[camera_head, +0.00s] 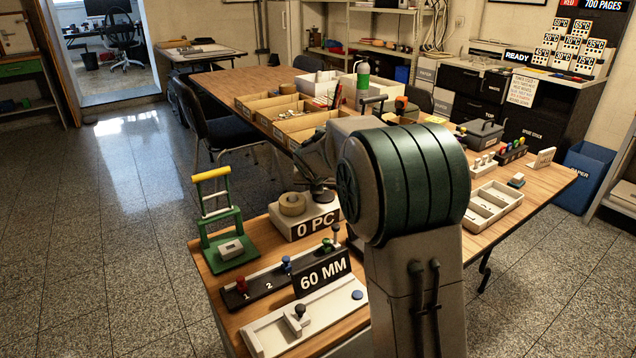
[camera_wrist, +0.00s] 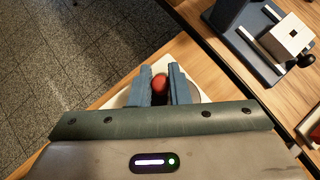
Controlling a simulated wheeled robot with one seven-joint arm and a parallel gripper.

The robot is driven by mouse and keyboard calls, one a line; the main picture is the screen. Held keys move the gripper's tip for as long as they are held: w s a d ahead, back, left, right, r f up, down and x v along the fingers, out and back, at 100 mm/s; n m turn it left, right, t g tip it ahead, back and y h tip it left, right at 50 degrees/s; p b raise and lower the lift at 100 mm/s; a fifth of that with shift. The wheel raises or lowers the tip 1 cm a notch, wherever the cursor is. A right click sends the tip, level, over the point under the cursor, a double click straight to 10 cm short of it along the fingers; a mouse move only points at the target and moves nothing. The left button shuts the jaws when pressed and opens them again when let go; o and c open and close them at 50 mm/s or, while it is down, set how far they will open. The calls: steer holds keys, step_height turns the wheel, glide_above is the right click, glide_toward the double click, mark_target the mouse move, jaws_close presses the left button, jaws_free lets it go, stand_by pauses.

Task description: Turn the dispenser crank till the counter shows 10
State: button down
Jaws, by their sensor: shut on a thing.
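The dispenser is a white box (camera_head: 285,232) on the near part of the wooden table, with a tan ring (camera_head: 292,204) on top. Its counter sign (camera_head: 317,226) reads "0 PC". My gripper (camera_head: 320,180) reaches down over the right side of the box. In the wrist view my gripper's two blue-grey fingers (camera_wrist: 159,80) are shut on a red crank knob (camera_wrist: 159,84). The white box top (camera_wrist: 186,68) shows under the fingers. The crank arm below the knob is hidden by my gripper, and in the head view my arm covers the knob.
A green stand with a yellow bar (camera_head: 222,235) is left of the dispenser. A black numbered rail (camera_head: 262,284), a "60 MM" sign (camera_head: 322,275) and a white slide tray (camera_head: 335,305) lie in front. A compartment tray (camera_head: 488,208) is to the right. The left floor is clear.

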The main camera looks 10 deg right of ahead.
mark_target(332, 194)
steer(key=shift+m, duration=0.3)
